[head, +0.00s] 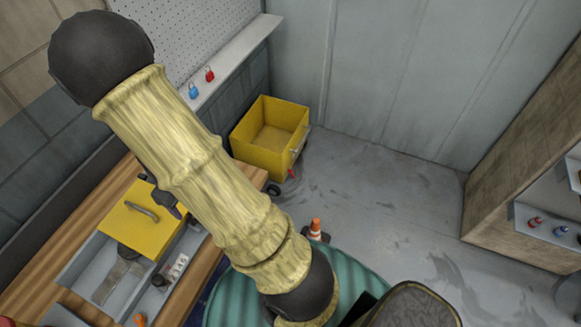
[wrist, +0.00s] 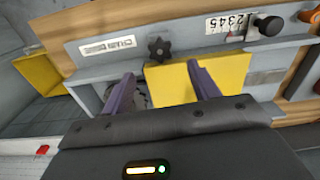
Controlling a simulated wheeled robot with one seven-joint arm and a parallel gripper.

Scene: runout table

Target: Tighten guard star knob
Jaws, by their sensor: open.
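The star knob (wrist: 159,48) is black and lobed. It sits on a grey panel (wrist: 110,46) in the wrist view, beside a white label. The yellow guard (wrist: 205,82) is just below it there; in the head view the guard (head: 135,228) has a dark handle on top. My gripper (wrist: 161,69) is open, with two purple fingers and nothing held. In the wrist view the knob appears just beyond the fingertips, between their lines and apart from them. In the head view my arm hides part of the table, and I cannot clearly pick out the knob.
A numbered counter (wrist: 230,23) and a black round knob (wrist: 268,24) are right of the star knob. A wooden bench (head: 100,190) carries the machine. Open floor lies right.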

